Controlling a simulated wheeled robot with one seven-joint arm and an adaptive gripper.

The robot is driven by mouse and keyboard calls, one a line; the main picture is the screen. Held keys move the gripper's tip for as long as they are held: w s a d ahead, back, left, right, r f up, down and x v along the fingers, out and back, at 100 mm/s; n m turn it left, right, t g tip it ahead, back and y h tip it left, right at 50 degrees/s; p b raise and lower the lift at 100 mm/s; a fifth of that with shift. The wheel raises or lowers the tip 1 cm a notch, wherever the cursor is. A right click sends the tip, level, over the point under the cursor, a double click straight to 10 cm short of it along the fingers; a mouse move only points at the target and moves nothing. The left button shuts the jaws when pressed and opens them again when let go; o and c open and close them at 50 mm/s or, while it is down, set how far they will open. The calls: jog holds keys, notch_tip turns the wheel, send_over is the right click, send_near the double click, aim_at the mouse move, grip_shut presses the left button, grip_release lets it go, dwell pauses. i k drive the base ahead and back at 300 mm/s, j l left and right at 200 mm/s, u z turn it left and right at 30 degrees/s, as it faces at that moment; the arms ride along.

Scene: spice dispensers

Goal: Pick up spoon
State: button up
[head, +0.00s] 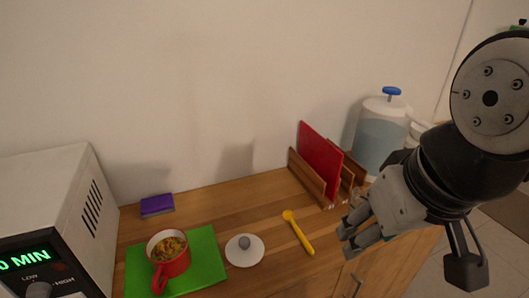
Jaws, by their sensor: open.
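The yellow spoon (298,231) lies on the wooden counter, its bowl end toward the wall and its handle slanting toward the front right. It is right of a white lid and left of my gripper. My gripper (346,245) is open and empty, at the right of the head view, with its fingers pointing left. It is apart from the spoon in the picture. Its exact height above the counter is hard to tell.
A red pot (170,262) stands on a green board (205,258); the white lid (244,250) lies beside it. A rack (308,177) holds a red board (320,158) behind the spoon. A jug (381,135) stands at the back right. A microwave (60,200) is at left, near a purple sponge (157,205).

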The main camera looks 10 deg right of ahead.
aim_at(288, 215)
jog(key=k+j+z, duration=0.1)
jog(key=k+j, duration=0.1)
jog(key=k, duration=0.65)
